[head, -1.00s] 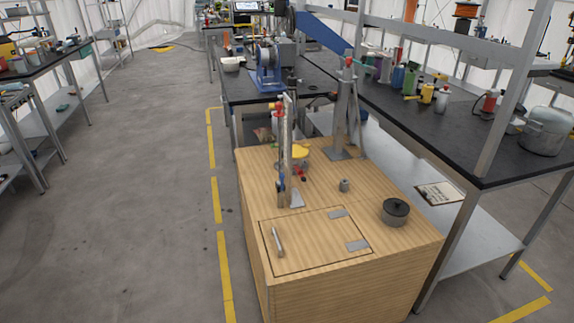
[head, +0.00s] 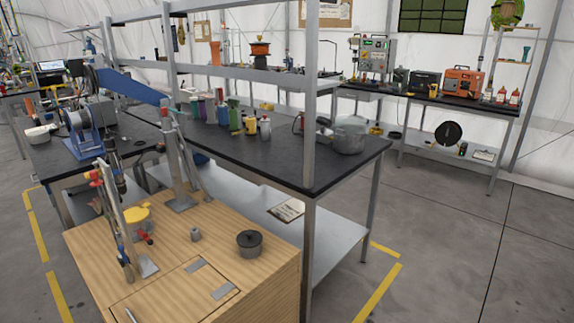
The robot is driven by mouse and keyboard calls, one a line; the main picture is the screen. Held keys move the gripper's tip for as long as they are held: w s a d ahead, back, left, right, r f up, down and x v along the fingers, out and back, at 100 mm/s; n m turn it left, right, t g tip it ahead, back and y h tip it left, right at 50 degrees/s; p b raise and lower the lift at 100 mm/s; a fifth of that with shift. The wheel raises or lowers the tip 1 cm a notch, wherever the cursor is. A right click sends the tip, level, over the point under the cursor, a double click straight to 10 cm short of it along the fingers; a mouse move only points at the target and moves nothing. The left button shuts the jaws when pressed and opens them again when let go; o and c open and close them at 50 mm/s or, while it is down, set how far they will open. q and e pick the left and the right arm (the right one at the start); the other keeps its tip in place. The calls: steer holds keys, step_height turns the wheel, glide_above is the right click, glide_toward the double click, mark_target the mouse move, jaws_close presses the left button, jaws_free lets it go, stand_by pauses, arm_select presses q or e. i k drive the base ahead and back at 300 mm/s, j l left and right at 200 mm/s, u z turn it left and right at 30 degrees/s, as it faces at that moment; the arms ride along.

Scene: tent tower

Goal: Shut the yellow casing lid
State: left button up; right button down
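A small round yellow object (head: 137,214) stands on the wooden cabinet top, partly behind an upright metal stand (head: 115,215) with red and blue parts. It may be the yellow casing, but it is too small to tell whether a lid on it is open or shut. Neither of my grippers shows in the head view.
Floor at the right (head: 450,270) is open.

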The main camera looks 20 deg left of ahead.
mark_target(134, 214)
steer(key=j+z, duration=0.35)
steer(key=j, duration=2.35)
